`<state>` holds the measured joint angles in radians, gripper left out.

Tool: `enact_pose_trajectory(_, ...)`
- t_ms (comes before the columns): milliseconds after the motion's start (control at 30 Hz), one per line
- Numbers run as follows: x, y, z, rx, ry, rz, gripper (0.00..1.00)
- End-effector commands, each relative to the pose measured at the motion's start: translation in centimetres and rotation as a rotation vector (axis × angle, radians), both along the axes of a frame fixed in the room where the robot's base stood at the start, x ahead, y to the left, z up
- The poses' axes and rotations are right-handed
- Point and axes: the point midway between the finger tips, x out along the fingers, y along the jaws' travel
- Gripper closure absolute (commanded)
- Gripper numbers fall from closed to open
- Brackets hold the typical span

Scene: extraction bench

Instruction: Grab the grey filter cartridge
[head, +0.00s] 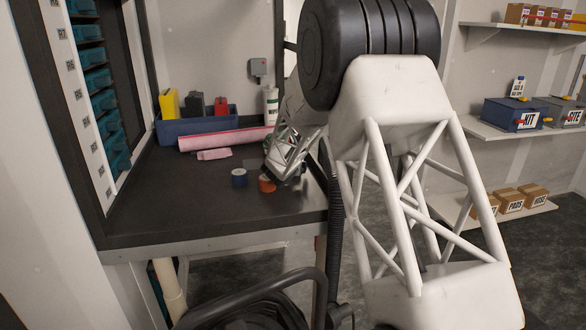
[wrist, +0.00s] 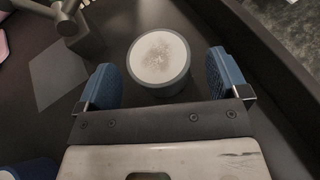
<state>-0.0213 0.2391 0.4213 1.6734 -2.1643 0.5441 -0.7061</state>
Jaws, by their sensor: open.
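The grey filter cartridge (wrist: 160,88), a short round grey cylinder with a pale, brown-speckled top, stands upright on the dark bench in the wrist view. My gripper (wrist: 161,80) is open, with one blue finger pad on each side of the cartridge. The cartridge sits around and just beyond the pad tips, and I cannot tell whether either pad touches it. In the head view my gripper (head: 283,167) is low over the bench's right part, and I cannot make out the grey cartridge there.
A blue cylinder (head: 239,178) and an orange one (head: 266,184) stand near my gripper. A pink roll (head: 225,139), a blue bin (head: 205,124) and a white bottle (head: 270,105) are at the back. The bench's (head: 170,210) front left is clear. A grey metal fixture (wrist: 58,18) is nearby.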

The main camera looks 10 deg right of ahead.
Motion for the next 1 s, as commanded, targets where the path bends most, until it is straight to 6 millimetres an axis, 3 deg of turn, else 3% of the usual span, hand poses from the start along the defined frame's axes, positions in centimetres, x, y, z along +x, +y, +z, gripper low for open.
enact_pose_trajectory(300,1.8,-0.9,-0.9,0.0,0.001,0.0,0.07)
enact_pose_trajectory(900,1.9,-0.9,-0.9,0.001,0.0,0.0,0.07)
enact_pose_trajectory(1000,1.9,-0.9,-0.9,0.001,0.0,0.0,0.21)
